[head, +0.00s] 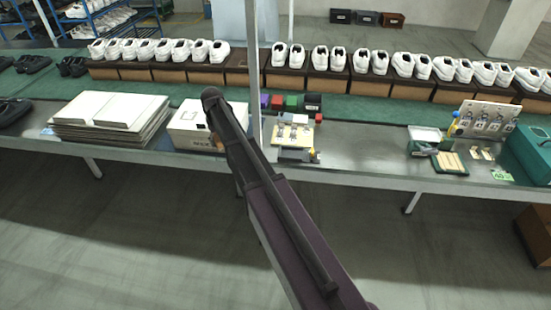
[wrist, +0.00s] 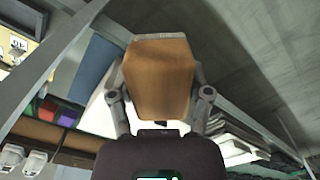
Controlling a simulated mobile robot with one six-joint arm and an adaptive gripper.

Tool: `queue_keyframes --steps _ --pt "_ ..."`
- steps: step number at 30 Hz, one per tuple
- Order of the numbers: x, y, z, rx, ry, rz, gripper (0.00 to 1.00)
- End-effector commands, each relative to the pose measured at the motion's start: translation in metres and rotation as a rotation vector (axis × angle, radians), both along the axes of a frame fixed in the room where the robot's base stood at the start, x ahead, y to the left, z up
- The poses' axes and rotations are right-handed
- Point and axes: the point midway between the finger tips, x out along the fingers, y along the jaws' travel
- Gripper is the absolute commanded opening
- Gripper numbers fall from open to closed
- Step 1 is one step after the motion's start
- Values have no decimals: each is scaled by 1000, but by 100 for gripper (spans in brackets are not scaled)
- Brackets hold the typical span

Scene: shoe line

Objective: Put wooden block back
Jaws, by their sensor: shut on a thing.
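In the wrist view, my gripper (wrist: 160,104) is shut on the wooden block (wrist: 158,75). The block is light brown with a paler end face and sits between the two fingers, filling the gap. In the head view, my arm reaches over the front edge of the workbench (head: 358,150). The wrist view is tilted, with the bench behind the block.
A white box (head: 193,122) and stacked flat cartons (head: 112,118) lie left of my arm. A tool board (head: 292,134) and small coloured boxes (head: 291,102) lie right. White shoes (head: 330,58) line the back. A post (head: 252,60) rises near my arm. Bench space is clear around mid-right.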

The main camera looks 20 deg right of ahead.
Motion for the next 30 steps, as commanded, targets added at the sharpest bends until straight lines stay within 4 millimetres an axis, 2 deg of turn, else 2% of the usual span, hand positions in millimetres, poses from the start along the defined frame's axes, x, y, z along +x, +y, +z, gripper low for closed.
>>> queue_keyframes --steps 23,30 --pt "0 -13 0 0 0 -15 26" --pt "0 -26 0 0 0 -30 26"
